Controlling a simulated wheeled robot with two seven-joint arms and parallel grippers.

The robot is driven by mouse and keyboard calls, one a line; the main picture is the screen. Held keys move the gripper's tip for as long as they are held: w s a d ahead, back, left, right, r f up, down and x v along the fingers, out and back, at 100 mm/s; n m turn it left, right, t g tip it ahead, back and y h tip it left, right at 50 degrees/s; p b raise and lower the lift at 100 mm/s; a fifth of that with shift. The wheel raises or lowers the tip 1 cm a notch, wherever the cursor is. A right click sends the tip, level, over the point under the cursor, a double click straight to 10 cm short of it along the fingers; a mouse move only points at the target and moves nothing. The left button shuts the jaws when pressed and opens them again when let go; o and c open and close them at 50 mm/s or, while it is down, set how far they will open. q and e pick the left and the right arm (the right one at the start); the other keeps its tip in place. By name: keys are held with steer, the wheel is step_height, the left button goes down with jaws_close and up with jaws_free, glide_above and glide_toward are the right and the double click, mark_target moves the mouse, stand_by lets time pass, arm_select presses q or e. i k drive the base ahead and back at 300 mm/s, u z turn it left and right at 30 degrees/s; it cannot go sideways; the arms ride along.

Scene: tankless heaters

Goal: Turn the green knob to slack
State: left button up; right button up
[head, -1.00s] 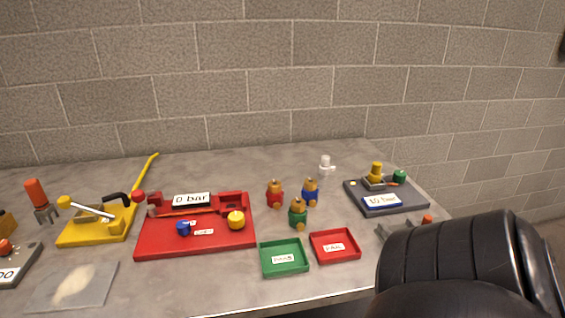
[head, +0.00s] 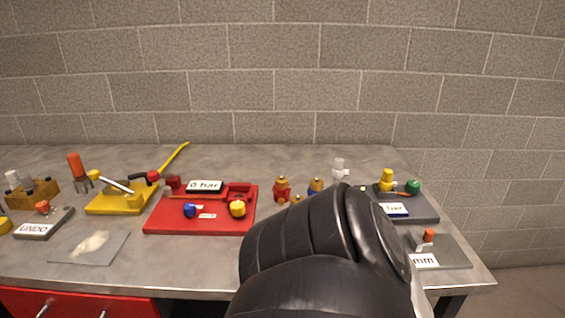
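The green knob (head: 413,187) sits at the right rear corner of a dark grey plate (head: 426,212) on the right part of the table. A yellow knob (head: 387,178) stands on a fitting to its left. A label ending in "bar" (head: 394,210) is on the plate's front, its left end covered by my arm. A large black link of my arm fills the lower middle and hides the plate's left part. Neither of my grippers shows, so I cannot see how near they are to the knob.
A red board (head: 160,226) labelled "0 bar" and a yellow pump-like device (head: 103,205) stand to the left. A grey plate (head: 455,252) lies in front of the knob's plate, near the table's front right edge. A white fitting (head: 339,166) stands behind my arm.

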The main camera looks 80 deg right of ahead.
mark_target(412, 187)
steer(key=k, duration=1.3)
steer(key=z, duration=0.35)
